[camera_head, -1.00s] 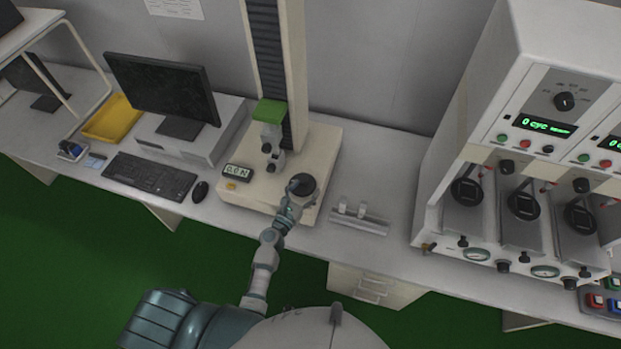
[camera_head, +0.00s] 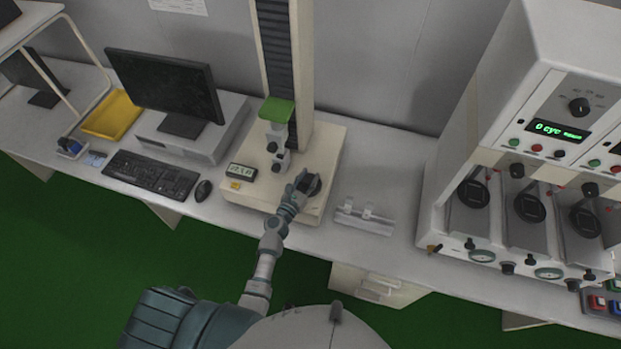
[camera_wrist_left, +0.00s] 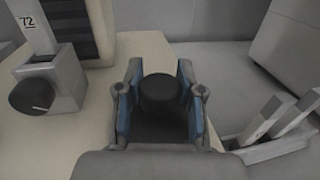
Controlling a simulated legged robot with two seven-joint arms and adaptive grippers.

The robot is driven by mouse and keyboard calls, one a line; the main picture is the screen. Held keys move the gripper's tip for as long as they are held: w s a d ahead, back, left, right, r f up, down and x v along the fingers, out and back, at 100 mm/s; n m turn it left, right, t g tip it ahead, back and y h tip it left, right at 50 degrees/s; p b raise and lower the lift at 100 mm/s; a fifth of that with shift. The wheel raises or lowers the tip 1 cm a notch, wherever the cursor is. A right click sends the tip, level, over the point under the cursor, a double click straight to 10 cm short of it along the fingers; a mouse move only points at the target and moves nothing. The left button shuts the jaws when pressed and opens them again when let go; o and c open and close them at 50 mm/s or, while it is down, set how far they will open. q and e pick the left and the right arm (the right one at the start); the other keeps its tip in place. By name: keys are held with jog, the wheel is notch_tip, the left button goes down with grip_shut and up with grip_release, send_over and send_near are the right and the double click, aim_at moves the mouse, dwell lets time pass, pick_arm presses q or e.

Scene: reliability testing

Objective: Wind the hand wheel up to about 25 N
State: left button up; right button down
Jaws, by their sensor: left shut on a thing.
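The test stand (camera_head: 240,205) has a cream base and a tall column. Its dark hand wheel (camera_head: 314,188) lies at the right of the base, partly hidden by my left gripper (camera_head: 301,182). In the left wrist view my left gripper (camera_wrist_left: 160,95) is shut around an upright black knob (camera_wrist_left: 160,88), with blue pads on both sides. A dark surface shows under the knob. The small force display (camera_head: 243,171) shows lit digits, too blurred to read surely. A grey clamp (camera_head: 279,160) with black knobs stands under the green block (camera_head: 277,110). My right gripper is not seen.
A keyboard (camera_head: 152,175), mouse (camera_head: 203,190) and monitor (camera_head: 165,85) stand left of the stand. A metal fixture (camera_head: 364,218) lies just right of it. A cabinet with dials (camera_head: 520,180) fills the right side of the bench.

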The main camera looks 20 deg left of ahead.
pick_arm(q)
jog(key=shift+s+a+f, duration=0.15)
jog(key=shift+a+f, duration=0.1)
jog(key=shift+a, duration=0.15)
jog(key=shift+d, duration=0.15)
jog(key=shift+d+m+h, duration=0.4)
jog(key=shift+d+h, duration=0.1)
jog(key=shift+a+g+h, duration=0.1)
jog(key=shift+g+h, duration=0.3)
jog(key=shift+a+m+h, duration=0.15)
jog(key=shift+m+h, duration=0.35)
jog(key=shift+a+m+h, duration=0.1)
jog(key=shift+m+h, duration=0.2)
jog(key=shift+h, duration=0.1)
jog(key=shift+f+m+g+h+b, duration=0.1)
jog(key=shift+m+g+h+b, duration=0.3)
jog(key=shift+m+g+h, duration=0.5)
jog(key=shift+h, duration=0.3)
jog(key=shift+s+m+g+h+b, duration=0.1)
jog(key=shift+m+g+h+b, duration=0.4)
jog(key=shift+g+h, duration=0.1)
jog(key=shift+m+g+h, duration=0.3)
jog(key=shift+m+h, duration=0.1)
jog(key=shift+h, duration=0.1)
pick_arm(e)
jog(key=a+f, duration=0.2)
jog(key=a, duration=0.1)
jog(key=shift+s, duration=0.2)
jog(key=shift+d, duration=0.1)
